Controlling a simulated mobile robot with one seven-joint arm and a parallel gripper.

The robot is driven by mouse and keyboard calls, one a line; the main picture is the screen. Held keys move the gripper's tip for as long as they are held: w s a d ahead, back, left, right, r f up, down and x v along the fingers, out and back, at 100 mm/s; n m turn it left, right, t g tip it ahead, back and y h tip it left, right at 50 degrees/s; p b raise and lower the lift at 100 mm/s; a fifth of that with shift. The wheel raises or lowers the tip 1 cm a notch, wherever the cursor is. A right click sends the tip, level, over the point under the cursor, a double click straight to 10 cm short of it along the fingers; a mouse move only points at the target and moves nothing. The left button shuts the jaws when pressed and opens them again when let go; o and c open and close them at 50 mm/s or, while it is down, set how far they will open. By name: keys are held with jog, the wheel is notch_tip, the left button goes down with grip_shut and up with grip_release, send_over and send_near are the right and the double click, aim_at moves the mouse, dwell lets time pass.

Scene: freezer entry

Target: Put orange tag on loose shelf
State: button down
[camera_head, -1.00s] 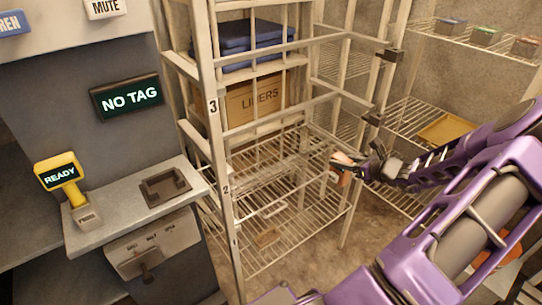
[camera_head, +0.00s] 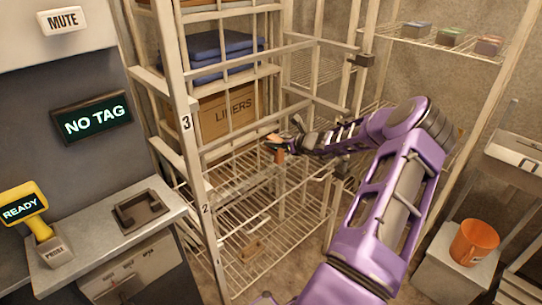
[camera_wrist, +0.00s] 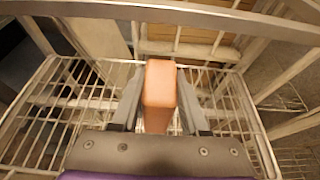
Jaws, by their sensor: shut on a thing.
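My gripper (camera_head: 277,144) is shut on the orange tag, a small salmon-orange block with rounded edges. The wrist view shows the tag (camera_wrist: 160,88) upright between the two grey fingers. In the head view the tag (camera_head: 279,157) is small, at the end of my purple arm, in front of the wire rack. In the wrist view a wire shelf (camera_wrist: 45,125) spreads below the tag, with a gap between them. I cannot tell for sure which shelf is the loose one.
The rack's frame posts (camera_head: 187,125) and crossbars stand close around my gripper. A liners box (camera_head: 228,113) and blue folded items (camera_head: 222,50) fill the upper shelves. A grey counter (camera_head: 85,262) stands left, an orange bucket (camera_head: 473,243) right.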

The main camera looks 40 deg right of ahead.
aim_at(271, 154)
jog(key=shift+w+a, duration=0.1)
jog(key=shift+w, duration=0.95)
notch_tip(271, 154, down, 2)
jog(key=shift+f, duration=0.25)
notch_tip(271, 154, down, 4)
jog(key=shift+f+b, duration=0.15)
jog(key=shift+b, duration=0.45)
jog(key=shift+w+f, duration=0.1)
jog(key=shift+w, duration=0.05)
jog(key=shift+f, duration=0.1)
jog(key=shift+f, duration=0.15)
jog(key=shift+c, duration=2.1)
grip_release()
